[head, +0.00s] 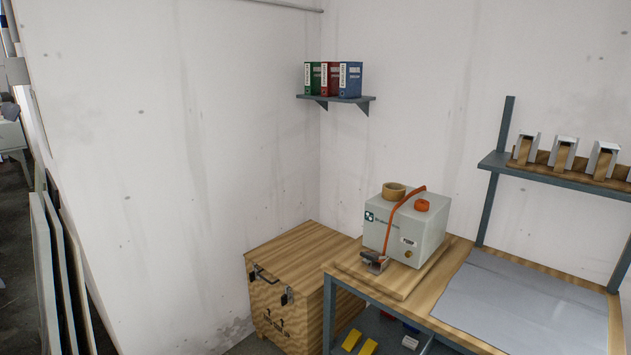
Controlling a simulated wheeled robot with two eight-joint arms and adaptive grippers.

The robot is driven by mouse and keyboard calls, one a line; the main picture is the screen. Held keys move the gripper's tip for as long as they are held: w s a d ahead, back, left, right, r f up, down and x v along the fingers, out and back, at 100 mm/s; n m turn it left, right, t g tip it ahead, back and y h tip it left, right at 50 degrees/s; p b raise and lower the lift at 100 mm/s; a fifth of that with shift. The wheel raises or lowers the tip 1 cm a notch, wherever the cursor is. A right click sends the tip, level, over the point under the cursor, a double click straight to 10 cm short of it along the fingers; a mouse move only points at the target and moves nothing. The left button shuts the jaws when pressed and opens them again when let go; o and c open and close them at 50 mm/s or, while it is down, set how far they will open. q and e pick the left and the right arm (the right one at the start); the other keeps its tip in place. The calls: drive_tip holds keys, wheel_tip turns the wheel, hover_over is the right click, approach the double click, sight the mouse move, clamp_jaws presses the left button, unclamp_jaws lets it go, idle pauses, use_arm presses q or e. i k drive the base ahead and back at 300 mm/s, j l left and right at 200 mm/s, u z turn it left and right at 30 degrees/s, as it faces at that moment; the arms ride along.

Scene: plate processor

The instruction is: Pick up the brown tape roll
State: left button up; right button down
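A brown tape roll (394,190) lies flat on top of a light grey machine box (407,228), near its back left corner. The box stands on the left end of a wooden-topped workbench. An orange strap or hose (403,213) runs over the box just right of the roll and down its front. A small orange round piece (422,205) sits on the box to the right of the roll. Neither of my grippers shows in the head view.
A wooden crate (305,257) stands on the floor left of the workbench (458,245). A grey mat (519,303) covers the bench's right part and is bare. A raised shelf (560,179) with several holders stands at the right. A wall shelf (336,98) carries three binders.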

sight(392, 191)
drive_tip(key=i+j+u, duration=0.1)
drive_tip(key=i+u, duration=0.15)
drive_tip(key=i, duration=0.2)
drive_tip(key=i+u, duration=0.25)
drive_tip(key=i, duration=0.15)
drive_tip(key=i+z, duration=0.2)
drive_tip(key=z, duration=0.15)
drive_tip(key=i+j+z, duration=0.1)
drive_tip(key=z, duration=0.25)
drive_tip(key=i+j+z, duration=0.15)
drive_tip(key=z, duration=0.2)
drive_tip(key=i+j, duration=0.05)
